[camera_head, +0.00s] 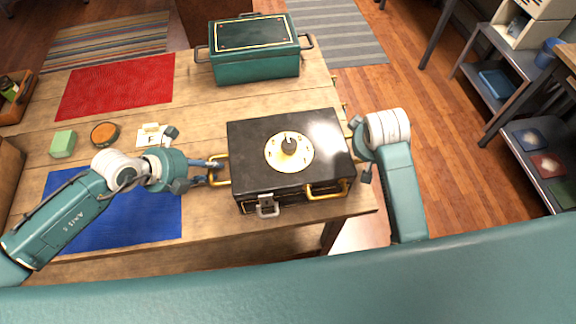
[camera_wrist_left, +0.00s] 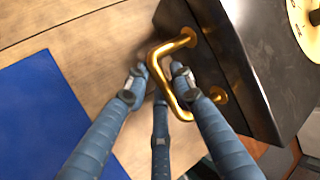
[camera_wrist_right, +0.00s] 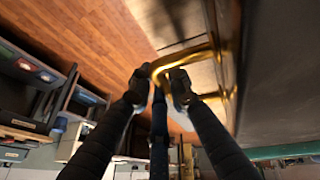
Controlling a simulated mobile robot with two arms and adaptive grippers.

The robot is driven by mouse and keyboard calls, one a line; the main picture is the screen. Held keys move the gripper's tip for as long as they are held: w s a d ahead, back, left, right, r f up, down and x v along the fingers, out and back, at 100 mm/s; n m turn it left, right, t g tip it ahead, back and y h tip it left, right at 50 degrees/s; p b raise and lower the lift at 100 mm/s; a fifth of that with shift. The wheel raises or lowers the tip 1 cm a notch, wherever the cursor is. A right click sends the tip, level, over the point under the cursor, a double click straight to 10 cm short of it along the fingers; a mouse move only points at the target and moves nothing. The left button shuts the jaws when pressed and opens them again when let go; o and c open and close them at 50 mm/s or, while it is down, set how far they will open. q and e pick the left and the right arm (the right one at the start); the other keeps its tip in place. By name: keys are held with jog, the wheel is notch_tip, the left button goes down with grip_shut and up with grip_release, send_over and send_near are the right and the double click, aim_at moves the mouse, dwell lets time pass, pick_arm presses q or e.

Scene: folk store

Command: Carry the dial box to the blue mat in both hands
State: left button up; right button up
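The dial box (camera_head: 245,140) is black with brass handles and a cream dial (camera_head: 289,151) on its lid. It is over the right part of the table; I cannot tell whether it touches the top. My left gripper (camera_head: 213,171) is shut on its left brass handle (camera_wrist_left: 158,70), fingers on both sides of the bar. My right gripper (camera_wrist_right: 160,82) is shut on the right brass handle (camera_wrist_right: 185,58); in the head view its fingers are mostly hidden. The blue mat (camera_head: 120,222) lies at the table's front left, partly under my left arm.
A teal box (camera_head: 255,68) stands on the wooden table (camera_head: 200,115) behind the dial box. A red mat (camera_head: 117,86), green block (camera_head: 63,144), round orange-topped item (camera_head: 105,134) and a card marked F (camera_head: 152,137) lie at left. Shelves (camera_head: 520,110) stand at right.

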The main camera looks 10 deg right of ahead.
pick_arm(q)
grip_shut()
pick_arm(e)
grip_shut()
